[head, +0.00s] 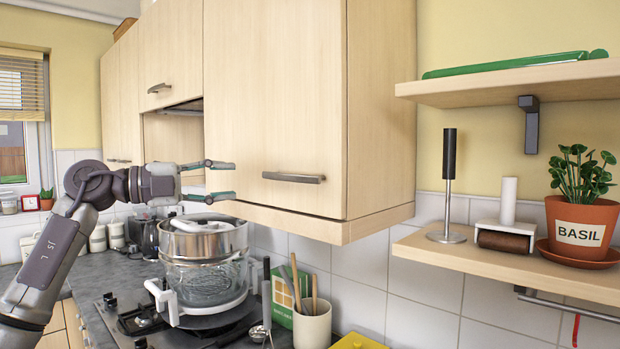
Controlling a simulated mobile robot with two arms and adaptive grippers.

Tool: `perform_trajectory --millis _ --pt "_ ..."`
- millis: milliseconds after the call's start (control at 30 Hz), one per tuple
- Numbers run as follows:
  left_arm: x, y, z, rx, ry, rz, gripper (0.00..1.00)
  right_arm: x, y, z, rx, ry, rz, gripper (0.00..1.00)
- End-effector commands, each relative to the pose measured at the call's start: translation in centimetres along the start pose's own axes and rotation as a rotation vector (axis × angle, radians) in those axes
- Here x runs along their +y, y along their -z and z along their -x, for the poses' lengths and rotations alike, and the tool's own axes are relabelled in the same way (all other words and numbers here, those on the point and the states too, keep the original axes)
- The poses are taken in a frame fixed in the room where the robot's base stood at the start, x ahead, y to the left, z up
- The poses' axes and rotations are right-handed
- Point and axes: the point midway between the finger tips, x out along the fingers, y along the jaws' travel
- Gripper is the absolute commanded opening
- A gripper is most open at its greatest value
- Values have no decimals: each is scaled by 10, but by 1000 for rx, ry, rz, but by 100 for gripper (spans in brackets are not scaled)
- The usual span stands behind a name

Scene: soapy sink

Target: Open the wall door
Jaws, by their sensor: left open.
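The wall door (275,105) is a pale wooden cabinet front in the middle of the head view, and it is closed. Its handle (293,178) is a grey horizontal bar near the lower edge. My left gripper (234,179) is open and empty, with its two fingers pointing right, one above the other. In the picture it is to the left of the handle, at about the same height, and apart from it. My right gripper is not in view.
A steamer pot (203,262) stands on the hob below my left gripper. A utensil pot (312,322) stands at the counter's right. Wall shelves (440,250) at right hold a basil plant (582,205) and a paper-roll stand. Another wall cabinet (172,50) adjoins on the left.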

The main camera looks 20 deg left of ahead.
Motion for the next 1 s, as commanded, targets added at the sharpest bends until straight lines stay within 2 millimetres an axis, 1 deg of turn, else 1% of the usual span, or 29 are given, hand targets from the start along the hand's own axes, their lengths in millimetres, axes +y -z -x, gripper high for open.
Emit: perform_trajectory --millis 67,167,300,367,467,600,700,800,1000 --pt "-2 0 -7 2 -1 1 42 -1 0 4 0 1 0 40" --pt "-2 1 -24 4 -1 1 42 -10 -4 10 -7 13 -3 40" --pt "-4 1 -54 5 -1 1 42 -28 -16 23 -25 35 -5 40" --pt "-4 1 -68 6 -1 2 42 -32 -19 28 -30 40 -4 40" --pt "-4 1 -88 4 0 2 42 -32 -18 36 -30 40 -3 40" --pt "-3 1 -113 4 1 2 42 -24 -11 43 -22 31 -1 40" --pt "-2 1 -125 3 0 1 42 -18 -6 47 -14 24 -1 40" --pt "-1 0 -132 1 0 1 42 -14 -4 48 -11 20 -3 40" --pt "0 0 -136 1 0 0 42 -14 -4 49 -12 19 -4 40"
